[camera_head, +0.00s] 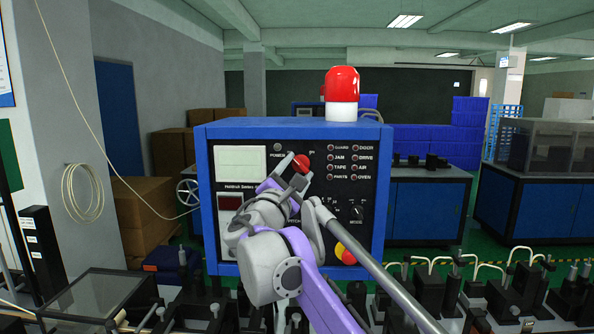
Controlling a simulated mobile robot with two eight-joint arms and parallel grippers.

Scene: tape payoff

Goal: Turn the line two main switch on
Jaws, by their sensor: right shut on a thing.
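A blue control cabinet (205,200) with a black front panel (345,240) stands straight ahead. A red switch knob (301,163) sits near the top of the panel, right of the POWER label. My right gripper (298,172) is at this knob and is shut on it; the fingertips are small and partly overlap it. My right arm, grey and purple, comes up from below and hides the lower middle of the panel. My left gripper is not in view.
A red beacon with a white base (342,112) stands on the cabinet. A yellow-ringed red button (345,254) is low on the panel, beside a grey rod crossing my arm. Black machine parts (440,290) line the front. Cardboard boxes (150,205) stand left.

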